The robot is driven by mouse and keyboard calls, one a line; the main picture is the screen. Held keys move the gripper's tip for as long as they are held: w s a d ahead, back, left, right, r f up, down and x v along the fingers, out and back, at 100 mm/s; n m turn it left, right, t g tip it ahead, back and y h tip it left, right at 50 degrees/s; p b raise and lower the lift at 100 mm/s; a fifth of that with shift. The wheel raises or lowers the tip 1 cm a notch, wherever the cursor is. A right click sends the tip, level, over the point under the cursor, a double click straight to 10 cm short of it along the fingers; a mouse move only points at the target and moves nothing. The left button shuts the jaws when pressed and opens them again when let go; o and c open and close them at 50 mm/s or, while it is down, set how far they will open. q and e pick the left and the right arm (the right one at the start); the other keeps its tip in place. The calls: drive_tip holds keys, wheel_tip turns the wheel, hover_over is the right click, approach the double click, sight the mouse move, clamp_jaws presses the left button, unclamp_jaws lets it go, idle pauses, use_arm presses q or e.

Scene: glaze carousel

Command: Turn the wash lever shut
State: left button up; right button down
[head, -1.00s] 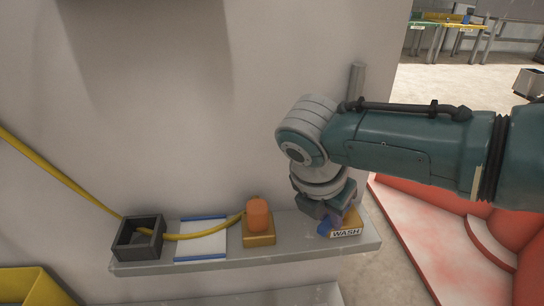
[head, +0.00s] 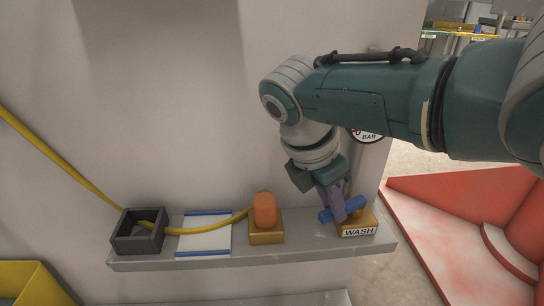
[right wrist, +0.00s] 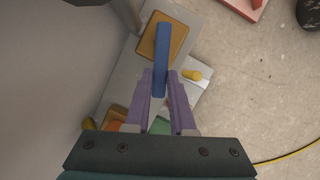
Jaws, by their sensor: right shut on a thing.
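The wash lever is a blue bar (head: 356,204) on a yellow-orange block (head: 366,222) with a WASH label, at the right end of a grey shelf. In the head view the bar lies across the block, its right end tilted up in the picture. My right gripper (head: 340,209) reaches down from above with purple fingers shut on the bar. In the right wrist view the blue bar (right wrist: 161,50) runs between the two fingers (right wrist: 160,88) and over the orange block (right wrist: 178,42). The fingers hide part of the bar. My left gripper is not in view.
The grey shelf (head: 300,251) also holds an orange knob (head: 265,209) on a yellow block, a white panel with blue edges (head: 204,240) and a dark square box (head: 125,243). A yellow hose (head: 60,166) runs along the wall. A red-and-white structure (head: 440,235) stands right.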

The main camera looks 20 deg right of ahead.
drive_tip(key=c, duration=0.8)
unclamp_jaws()
drive_tip(key=shift+o, duration=0.2)
drive_tip(key=shift+r, duration=0.1)
drive_tip(key=p+v, duration=0.7)
drive_tip(key=v, duration=0.2)
drive_tip(key=shift+r, duration=0.3)
drive_tip(key=shift+a, duration=0.1)
